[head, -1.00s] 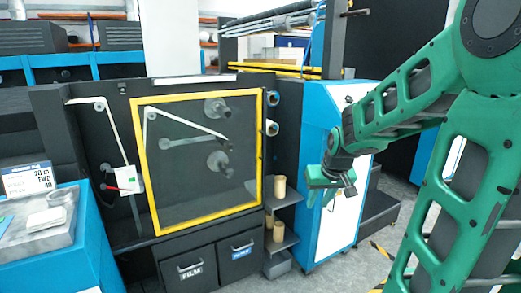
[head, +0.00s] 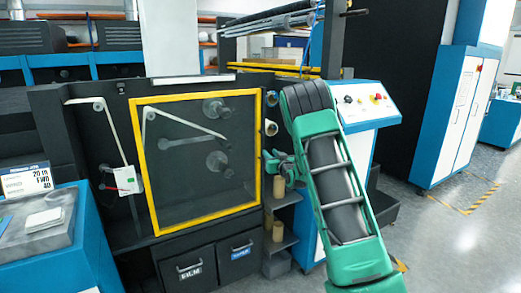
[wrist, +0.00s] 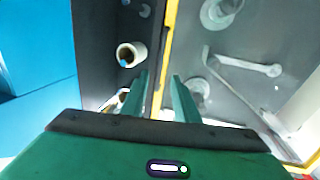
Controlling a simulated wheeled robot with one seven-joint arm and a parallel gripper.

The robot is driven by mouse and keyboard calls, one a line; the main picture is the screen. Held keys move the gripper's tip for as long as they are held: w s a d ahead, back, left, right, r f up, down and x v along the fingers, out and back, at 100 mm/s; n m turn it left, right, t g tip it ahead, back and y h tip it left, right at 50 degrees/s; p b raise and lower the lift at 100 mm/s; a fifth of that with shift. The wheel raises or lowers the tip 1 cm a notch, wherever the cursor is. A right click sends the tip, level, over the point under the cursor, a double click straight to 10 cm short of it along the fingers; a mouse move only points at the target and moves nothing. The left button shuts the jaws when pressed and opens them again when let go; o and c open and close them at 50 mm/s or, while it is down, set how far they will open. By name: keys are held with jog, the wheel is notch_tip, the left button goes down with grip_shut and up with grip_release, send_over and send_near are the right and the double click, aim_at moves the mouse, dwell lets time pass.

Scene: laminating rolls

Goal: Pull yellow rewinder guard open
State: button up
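The yellow rewinder guard (head: 208,219) is a yellow-framed clear panel on the front of the dark machine in the head view. It looks closed, with rollers visible behind it. My gripper (head: 268,168) is beside the guard's right edge. In the wrist view, the yellow frame edge (wrist: 168,50) runs down between the two green fingers of my gripper (wrist: 160,98). The fingers are apart, with a gap around the edge. Whether they touch it cannot be told.
A white roll (wrist: 131,54) sticks out from the dark panel left of the edge. A brown core (head: 279,231) stands on a side shelf below my gripper. FILM (head: 190,271) and a second bin (head: 237,257) are under the guard. Open floor (head: 450,245) lies to the right.

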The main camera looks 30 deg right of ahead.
aim_at(263, 146)
jog(key=w, duration=0.3)
jog(key=w+d, duration=0.1)
jog(key=w, duration=0.7)
jog(key=shift+d, duration=0.4)
jog(key=shift+c, duration=0.7)
grip_shut()
